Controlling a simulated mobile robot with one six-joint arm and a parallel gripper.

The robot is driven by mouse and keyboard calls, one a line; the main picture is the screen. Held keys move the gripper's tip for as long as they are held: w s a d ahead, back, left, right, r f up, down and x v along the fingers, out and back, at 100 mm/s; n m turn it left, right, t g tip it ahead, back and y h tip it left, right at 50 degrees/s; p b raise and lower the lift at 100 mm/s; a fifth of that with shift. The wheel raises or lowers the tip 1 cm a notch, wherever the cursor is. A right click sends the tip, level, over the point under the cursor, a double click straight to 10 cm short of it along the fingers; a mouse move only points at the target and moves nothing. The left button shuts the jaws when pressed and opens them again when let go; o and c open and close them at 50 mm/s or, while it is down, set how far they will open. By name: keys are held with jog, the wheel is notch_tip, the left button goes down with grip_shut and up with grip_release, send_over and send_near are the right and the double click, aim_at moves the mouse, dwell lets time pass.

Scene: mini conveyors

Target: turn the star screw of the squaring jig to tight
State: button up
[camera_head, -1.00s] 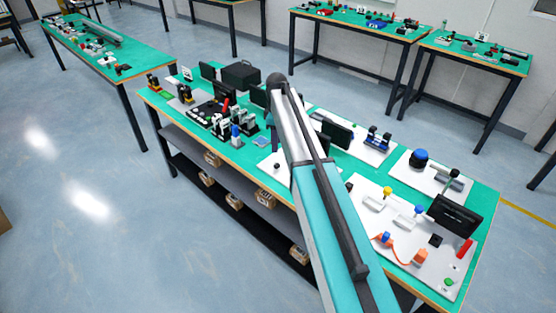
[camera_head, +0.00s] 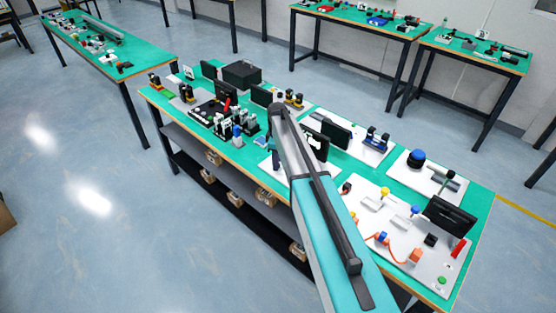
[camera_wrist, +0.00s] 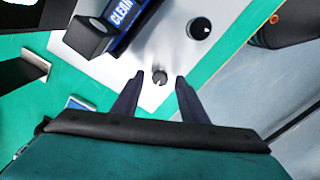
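In the wrist view my gripper (camera_wrist: 159,79) is open, with its two dark fingers apart and pointing at a white plate (camera_wrist: 172,50). A small dark knob (camera_wrist: 159,77) on that plate shows between the fingertips; I see no contact. A larger round black knob (camera_wrist: 199,28) with a pale mark sits farther up and right on the plate. I cannot tell for certain which of the two is the star screw, nor pick out the squaring jig. In the head view my arm reaches over the green bench (camera_head: 480,215) and hides part of it.
A black block (camera_wrist: 88,36) beside a blue part lettered "CLEAN" (camera_wrist: 122,14) stands left of the knobs. The bench is crowded: a dark screen (camera_head: 449,215), a black box (camera_head: 241,74) and a blue dome (camera_head: 416,158). Open floor lies to the left.

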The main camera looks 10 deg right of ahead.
jog(key=shift+f, duration=0.3)
grip_shut()
